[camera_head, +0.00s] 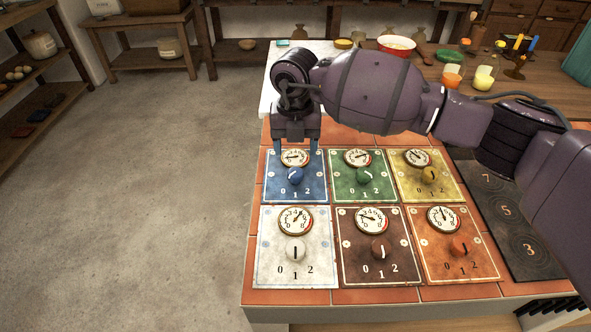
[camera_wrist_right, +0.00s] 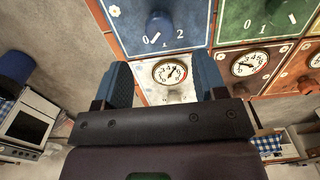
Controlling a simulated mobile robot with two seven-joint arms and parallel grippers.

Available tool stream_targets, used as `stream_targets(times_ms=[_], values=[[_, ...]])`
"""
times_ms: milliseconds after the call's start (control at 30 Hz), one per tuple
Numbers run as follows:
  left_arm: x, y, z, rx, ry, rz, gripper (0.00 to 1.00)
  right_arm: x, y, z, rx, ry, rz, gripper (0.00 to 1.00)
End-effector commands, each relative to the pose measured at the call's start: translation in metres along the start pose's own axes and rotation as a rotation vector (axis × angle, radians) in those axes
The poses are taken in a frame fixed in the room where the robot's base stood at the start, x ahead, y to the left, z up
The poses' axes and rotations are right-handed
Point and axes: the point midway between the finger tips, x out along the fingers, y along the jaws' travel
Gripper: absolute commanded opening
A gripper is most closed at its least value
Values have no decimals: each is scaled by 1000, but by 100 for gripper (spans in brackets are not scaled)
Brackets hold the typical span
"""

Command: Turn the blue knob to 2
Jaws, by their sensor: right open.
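The blue panel (camera_head: 272,186) is the back-left one of several coloured panels on the tiled counter. Its blue knob (camera_head: 295,175) sits below a round gauge (camera_head: 295,158), with 0, 1 and 2 printed beneath. In the right wrist view the blue knob (camera_wrist_right: 158,21) is at the top, with a slanted white mark near its lower edge; I cannot tell its exact setting. My right gripper (camera_head: 296,148) is open, with blue fingertips over the far edge of the blue panel. The fingers are apart from the knob, which is not between them. My left gripper is out of view.
Green (camera_head: 344,188) and yellow (camera_head: 433,192) panels lie to the right; white (camera_head: 265,267), brown (camera_head: 351,270) and orange (camera_head: 434,269) panels lie in front. A dark hob (camera_head: 515,222) is at the right. Candles and bowls stand behind my right arm. Floor at the left is clear.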

Motion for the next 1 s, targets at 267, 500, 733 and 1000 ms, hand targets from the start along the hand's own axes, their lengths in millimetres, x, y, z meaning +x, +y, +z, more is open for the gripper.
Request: stream_targets(times_ms=[267, 500, 733, 1000], values=[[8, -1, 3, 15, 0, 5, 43, 53, 0, -1, 0, 8, 1, 65], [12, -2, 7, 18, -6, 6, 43, 75, 0, 0, -1, 4, 2, 65], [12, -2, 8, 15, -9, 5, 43, 79, 0, 0, -1, 0, 2, 65], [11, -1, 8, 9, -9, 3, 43, 78, 0, 0, -1, 0, 2, 50]])
